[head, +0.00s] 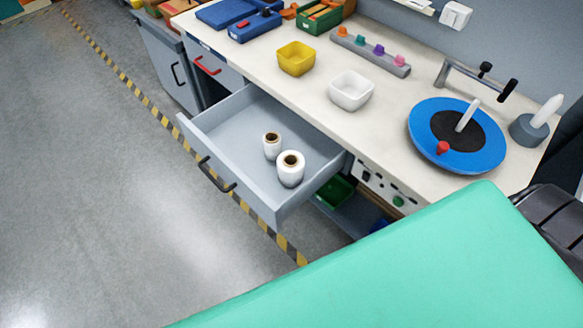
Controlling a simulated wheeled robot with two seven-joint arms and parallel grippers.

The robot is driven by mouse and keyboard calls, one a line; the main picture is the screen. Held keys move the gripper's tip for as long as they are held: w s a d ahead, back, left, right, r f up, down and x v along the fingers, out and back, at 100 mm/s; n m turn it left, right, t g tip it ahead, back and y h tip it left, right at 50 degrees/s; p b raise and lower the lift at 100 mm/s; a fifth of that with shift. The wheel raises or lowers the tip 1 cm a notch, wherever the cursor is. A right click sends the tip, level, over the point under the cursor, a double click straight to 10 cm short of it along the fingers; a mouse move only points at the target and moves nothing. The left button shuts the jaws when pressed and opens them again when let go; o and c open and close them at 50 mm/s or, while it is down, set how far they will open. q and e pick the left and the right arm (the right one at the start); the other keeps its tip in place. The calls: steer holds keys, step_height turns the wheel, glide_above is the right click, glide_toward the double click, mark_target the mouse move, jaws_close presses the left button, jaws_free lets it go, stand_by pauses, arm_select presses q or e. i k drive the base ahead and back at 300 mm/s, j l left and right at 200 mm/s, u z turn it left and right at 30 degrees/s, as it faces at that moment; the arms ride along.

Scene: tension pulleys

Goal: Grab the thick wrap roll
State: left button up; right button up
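The thick wrap roll (291,169) is white with a brown core and stands upright in the open grey drawer (233,187), near its front right wall. A thinner white roll (272,146) stands upright just behind it and to the left. The tops of both rolls are uncovered. Neither of my grippers shows in the head view, and nothing is holding either roll.
The bench top (386,116) holds a yellow bin (296,59), a white bin (350,91) and a blue turntable (484,155). A green surface (440,265) covers the lower right. Grey floor (110,200) lies open at left.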

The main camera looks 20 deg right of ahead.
mark_target(290, 163)
steer(key=k+l+z, duration=0.35)
steer(key=l+z, duration=0.15)
steer(key=k+l+z, duration=0.25)
steer(key=l+z, duration=0.25)
steer(key=l, duration=0.15)
